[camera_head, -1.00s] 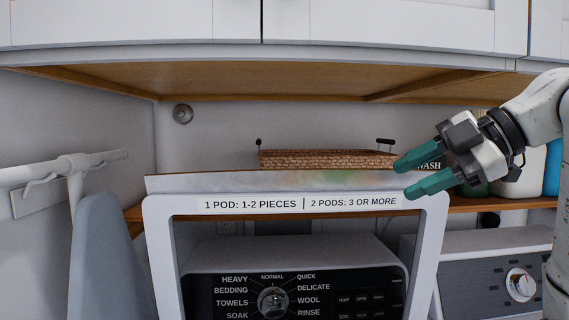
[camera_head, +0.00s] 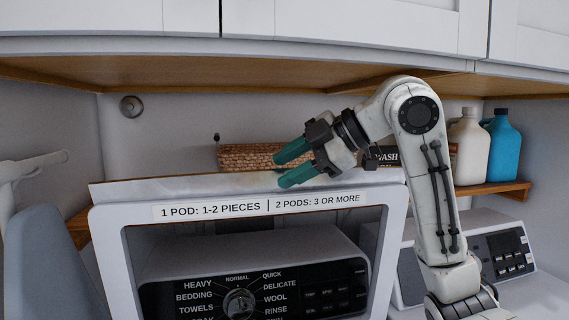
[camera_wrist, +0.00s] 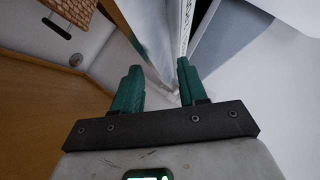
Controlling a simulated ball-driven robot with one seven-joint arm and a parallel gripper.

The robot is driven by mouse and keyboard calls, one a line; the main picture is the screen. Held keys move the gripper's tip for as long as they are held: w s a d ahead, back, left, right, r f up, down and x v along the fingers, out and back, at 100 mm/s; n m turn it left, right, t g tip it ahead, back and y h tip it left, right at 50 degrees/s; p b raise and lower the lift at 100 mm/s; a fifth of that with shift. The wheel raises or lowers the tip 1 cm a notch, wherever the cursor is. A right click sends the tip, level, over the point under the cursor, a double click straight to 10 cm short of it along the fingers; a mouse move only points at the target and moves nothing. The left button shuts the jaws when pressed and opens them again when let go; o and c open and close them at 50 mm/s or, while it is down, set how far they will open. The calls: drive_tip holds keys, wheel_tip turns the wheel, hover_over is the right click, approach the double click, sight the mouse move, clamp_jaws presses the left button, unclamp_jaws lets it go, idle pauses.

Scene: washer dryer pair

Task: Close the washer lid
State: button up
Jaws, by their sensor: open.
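The washer lid (camera_head: 135,190) stands raised, a white frame with a label strip about pods along its upper part. Through its opening I see the washer's control panel (camera_head: 239,302). My gripper (camera_head: 285,168) is open at the lid's top edge, right of its middle, pointing left. The lower teal finger overlaps the top edge in the picture; the upper finger is above and behind it. In the wrist view, the lid's edge (camera_wrist: 158,65) runs between the tips of my open gripper (camera_wrist: 158,82). I cannot tell whether a finger touches it.
A wicker basket (camera_head: 245,156) sits on the wooden shelf behind the lid. White (camera_head: 467,147) and blue (camera_head: 502,145) bottles stand on the shelf at right. The dryer (camera_head: 505,250) is at right, an ironing board (camera_head: 45,260) at left. Cabinets hang overhead.

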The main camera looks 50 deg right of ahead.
drive_tip(key=shift+w+a+f, duration=0.25)
drive_tip(key=shift+w+f, duration=0.1)
drive_tip(key=shift+w, duration=0.2)
drive_tip(key=shift+c, duration=0.3)
clamp_jaws()
